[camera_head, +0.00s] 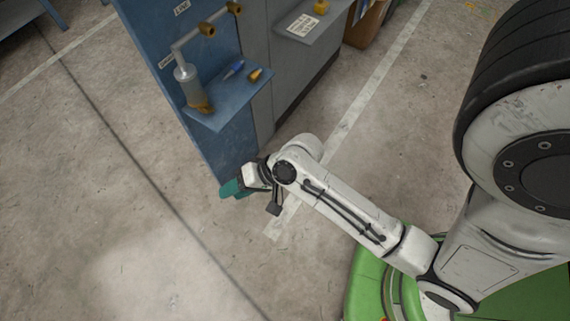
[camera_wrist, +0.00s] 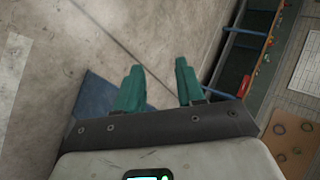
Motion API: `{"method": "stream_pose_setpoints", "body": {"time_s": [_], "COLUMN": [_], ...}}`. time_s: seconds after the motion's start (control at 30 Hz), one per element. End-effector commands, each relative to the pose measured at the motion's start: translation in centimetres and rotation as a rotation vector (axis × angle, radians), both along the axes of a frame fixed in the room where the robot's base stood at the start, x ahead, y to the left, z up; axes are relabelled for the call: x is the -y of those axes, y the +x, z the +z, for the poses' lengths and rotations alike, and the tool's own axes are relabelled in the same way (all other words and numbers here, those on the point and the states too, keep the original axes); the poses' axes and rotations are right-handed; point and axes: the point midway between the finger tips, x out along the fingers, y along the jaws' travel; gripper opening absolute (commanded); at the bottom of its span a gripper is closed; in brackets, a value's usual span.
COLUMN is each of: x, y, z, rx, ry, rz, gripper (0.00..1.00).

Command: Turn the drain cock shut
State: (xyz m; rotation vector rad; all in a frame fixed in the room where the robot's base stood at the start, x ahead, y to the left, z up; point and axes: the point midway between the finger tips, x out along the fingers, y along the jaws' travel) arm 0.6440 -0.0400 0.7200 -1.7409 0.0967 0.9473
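A blue panel (camera_head: 165,55) in the head view carries a grey pipe (camera_head: 186,40) with brass fittings (camera_head: 207,30). A clear cylinder (camera_head: 187,78) with an amber lower part hangs from the pipe above a small blue shelf (camera_head: 222,108). The label beside the cylinder is too small to read surely, and I cannot tell which part is the drain cock. My gripper (camera_head: 237,188) is low by the panel's bottom edge, well below the shelf and apart from the fittings. In the wrist view its teal fingers (camera_wrist: 160,82) stand apart with nothing between them.
A blue tool (camera_head: 233,69) and a yellow one (camera_head: 255,75) lie on the shelf. A grey cabinet (camera_head: 295,60) with a sheet of paper (camera_head: 304,25) stands right of the panel. A cardboard box (camera_head: 364,28) is beyond it. The concrete floor at left is clear.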

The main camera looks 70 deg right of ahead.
Motion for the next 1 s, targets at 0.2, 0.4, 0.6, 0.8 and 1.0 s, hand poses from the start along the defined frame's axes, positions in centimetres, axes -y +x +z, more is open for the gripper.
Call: {"method": "stream_pose_setpoints", "body": {"time_s": [0.2, 0.4, 0.6, 0.8, 1.0], "x": [-0.2, 0.9, 2.4, 3.5, 3.9], "y": [-3.2, -6.4, -9.2, -10.9, -11.4], "z": [-0.1, 0.4, 1.6, 2.7, 3.1], "rx": [-0.113, -0.231, -0.345, -0.420, -0.447], "ry": [-0.279, -0.509, -0.685, -0.781, -0.811], "rz": [0.268, 0.498, 0.685, 0.790, 0.824], "gripper": [0.38, 0.38, 0.38, 0.38, 0.38]}}
